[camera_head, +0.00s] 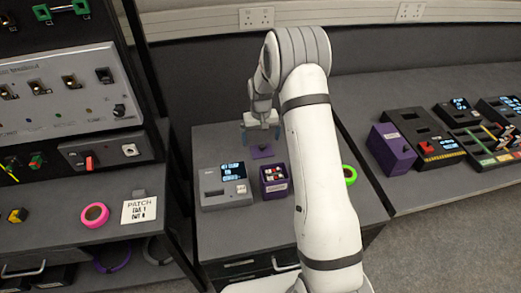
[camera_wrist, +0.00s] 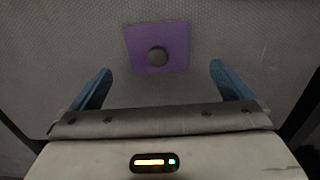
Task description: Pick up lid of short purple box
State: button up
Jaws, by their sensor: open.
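The short purple box (camera_head: 274,184) stands open on the grey table in the head view, with small red and white items inside. Its lid (camera_head: 262,152), a flat purple square, lies apart from it on the table, behind the box. In the wrist view the lid (camera_wrist: 174,47) shows a round dark knob (camera_wrist: 157,56) at its middle. My gripper (camera_head: 262,128) is above the lid. Its blue fingers (camera_wrist: 160,85) are wide apart and empty, and the lid lies a little beyond them in the wrist view. My arm hides part of the table.
A grey device with a small screen (camera_head: 226,190) stands left of the box. A green tape roll (camera_head: 349,175) lies to the right, partly behind my arm. A taller purple box (camera_head: 391,149) and several panels stand on the right bench. A dark wall rises behind the table.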

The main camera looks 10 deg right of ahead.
aim_at(262, 145)
notch_tip(262, 145, down, 4)
jog(key=shift+d+f+p, duration=0.1)
jog(key=shift+p, duration=0.4)
jog(key=shift+s, duration=0.1)
jog(key=shift+c, duration=0.2)
jog(key=c, duration=1)
notch_tip(262, 145, up, 11)
jog(key=s+b, duration=0.1)
jog(key=b, duration=0.1)
jog(key=s+r, duration=0.3)
jog(key=s, duration=0.5)
jog(key=s+r, duration=0.3)
jog(key=s, duration=0.6)
jog(key=shift+f+b, duration=2.4)
jog(key=shift+f, duration=0.65)
